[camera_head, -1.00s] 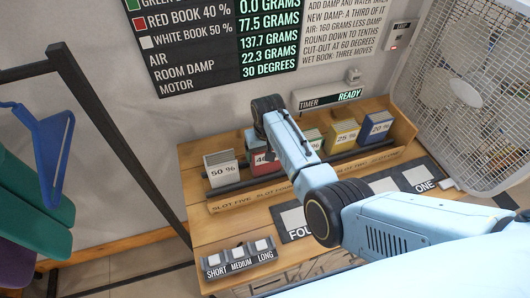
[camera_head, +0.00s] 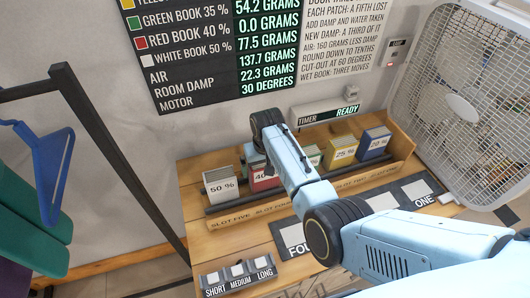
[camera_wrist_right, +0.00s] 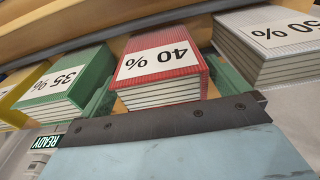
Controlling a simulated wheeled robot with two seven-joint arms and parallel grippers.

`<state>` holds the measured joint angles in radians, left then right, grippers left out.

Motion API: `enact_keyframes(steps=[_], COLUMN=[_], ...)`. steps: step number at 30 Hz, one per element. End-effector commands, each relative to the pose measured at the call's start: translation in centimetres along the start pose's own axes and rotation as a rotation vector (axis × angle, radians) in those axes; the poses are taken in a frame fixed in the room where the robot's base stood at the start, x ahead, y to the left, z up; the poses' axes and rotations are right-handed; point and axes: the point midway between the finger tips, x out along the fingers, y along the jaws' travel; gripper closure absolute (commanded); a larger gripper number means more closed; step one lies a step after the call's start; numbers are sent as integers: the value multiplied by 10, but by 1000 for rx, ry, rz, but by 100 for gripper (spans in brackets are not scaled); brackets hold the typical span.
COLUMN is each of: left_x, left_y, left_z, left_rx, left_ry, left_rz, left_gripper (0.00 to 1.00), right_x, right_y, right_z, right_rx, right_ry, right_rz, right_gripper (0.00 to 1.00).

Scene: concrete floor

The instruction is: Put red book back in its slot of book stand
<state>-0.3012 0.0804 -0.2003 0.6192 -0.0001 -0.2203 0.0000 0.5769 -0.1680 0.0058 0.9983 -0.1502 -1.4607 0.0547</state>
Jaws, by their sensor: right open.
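The red book (camera_head: 263,180), labelled 40 %, stands in the wooden book stand (camera_head: 285,206) between the white 50 % book (camera_head: 219,187) and the green 35 % book (camera_head: 313,156). My right arm partly hides it in the head view. In the right wrist view, the red book (camera_wrist_right: 160,68) sits between the two greenish fingers of my right gripper (camera_wrist_right: 165,90). One finger is on each side of it, and the gripper is open. Whether either finger touches the book I cannot tell. The book's lower end is hidden. My left gripper is out of view.
The yellow 25 % book (camera_head: 342,152) and blue 20 % book (camera_head: 376,142) stand farther right. In front are dark numbered pads (camera_head: 409,194) and a short/medium/long button panel (camera_head: 237,277). A large fan (camera_head: 465,100) is at right, a clothes rack (camera_head: 95,125) at left.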

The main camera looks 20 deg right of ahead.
Motion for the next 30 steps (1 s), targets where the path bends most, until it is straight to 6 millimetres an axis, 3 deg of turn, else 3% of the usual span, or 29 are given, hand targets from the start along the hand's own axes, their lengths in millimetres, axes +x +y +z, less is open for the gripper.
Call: enact_keyframes(steps=[9,15,21,30], left_x=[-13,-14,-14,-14], left_y=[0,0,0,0], left_z=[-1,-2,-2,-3], left_rx=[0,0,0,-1], left_ry=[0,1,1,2], left_rz=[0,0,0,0], left_gripper=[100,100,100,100], right_x=[-68,-97,-106,-104], right_y=[0,0,0,1], right_z=[-1,-1,0,2], right_rx=[1,0,0,0], right_ry=[5,3,1,0], right_rz=[0,0,0,1], right_gripper=[0,0,0,0])
